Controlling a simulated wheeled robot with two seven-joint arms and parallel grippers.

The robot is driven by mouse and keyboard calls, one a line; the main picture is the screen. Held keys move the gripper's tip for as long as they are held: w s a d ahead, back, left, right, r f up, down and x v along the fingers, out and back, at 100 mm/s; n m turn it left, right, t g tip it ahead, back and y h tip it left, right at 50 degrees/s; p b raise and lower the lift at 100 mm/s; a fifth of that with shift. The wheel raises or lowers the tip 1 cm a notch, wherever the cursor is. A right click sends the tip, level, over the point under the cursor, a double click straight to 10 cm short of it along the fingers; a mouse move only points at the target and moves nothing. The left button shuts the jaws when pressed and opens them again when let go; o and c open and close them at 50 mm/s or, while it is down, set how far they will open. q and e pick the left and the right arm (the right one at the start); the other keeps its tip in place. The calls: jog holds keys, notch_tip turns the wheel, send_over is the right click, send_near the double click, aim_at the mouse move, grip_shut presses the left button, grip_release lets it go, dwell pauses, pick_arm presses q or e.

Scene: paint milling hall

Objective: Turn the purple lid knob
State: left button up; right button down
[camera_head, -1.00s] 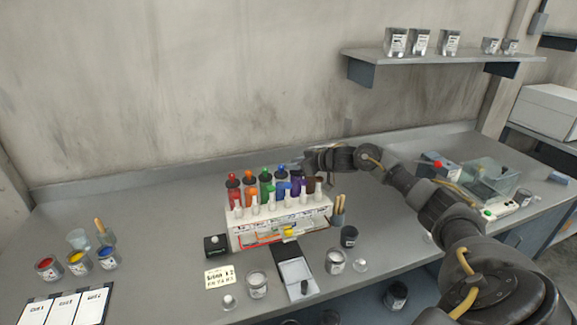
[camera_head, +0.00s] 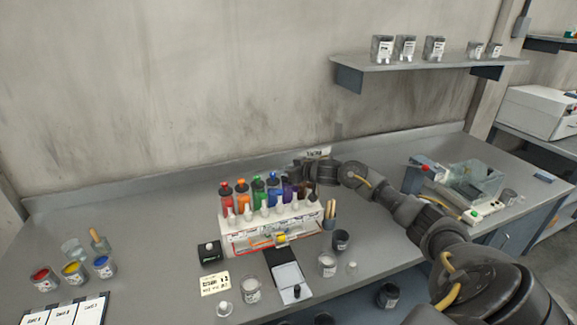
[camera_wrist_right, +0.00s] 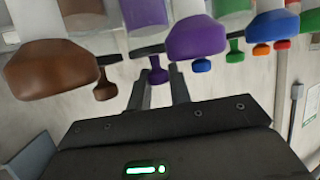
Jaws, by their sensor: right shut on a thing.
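The purple canister (camera_head: 289,195) stands in the back row of the white dispenser rack, between blue and brown ones, partly hidden by my right arm. In the right wrist view, a small purple knob (camera_wrist_right: 157,75) sits between the fingertips of my right gripper (camera_wrist_right: 160,88), which is shut on it. A large purple lid (camera_wrist_right: 197,39) shows closer to the camera, beside a brown lid (camera_wrist_right: 52,69). In the head view the right gripper (camera_head: 292,172) is behind the rack, its fingertips hard to make out. My left gripper is not in view.
The white rack (camera_head: 245,241) holds red, orange, green and blue canisters close by. A brush cup (camera_head: 329,222) and dark cup (camera_head: 340,241) stand to its right. Paint jars (camera_head: 73,272) are at the left. A wall shelf (camera_head: 420,63) hangs above. The left rear bench is clear.

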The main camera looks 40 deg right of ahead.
jog(key=shift+a+r+m+h+p, duration=0.15)
jog(key=shift+m+h+p, duration=0.35)
jog(key=shift+m+h, duration=1.3)
jog(key=shift+h, duration=0.3)
jog(key=shift+w+f+m+g+h+b, duration=0.1)
jog(key=shift+f+m+g+h+b, duration=0.2)
jog(key=shift+m+g+h+b, duration=0.35)
jog(key=shift+m+h+b, duration=0.55)
jog(key=shift+h+b, duration=0.2)
jog(key=shift+r+m+g+h+b, duration=0.15)
jog(key=shift+m+g+h+b, duration=0.2)
jog(key=shift+m+h+b, duration=0.25)
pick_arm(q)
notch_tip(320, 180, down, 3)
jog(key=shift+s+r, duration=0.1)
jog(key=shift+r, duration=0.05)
pick_arm(e)
jog(key=shift+d+r, duration=0.1)
jog(key=shift+d, duration=0.1)
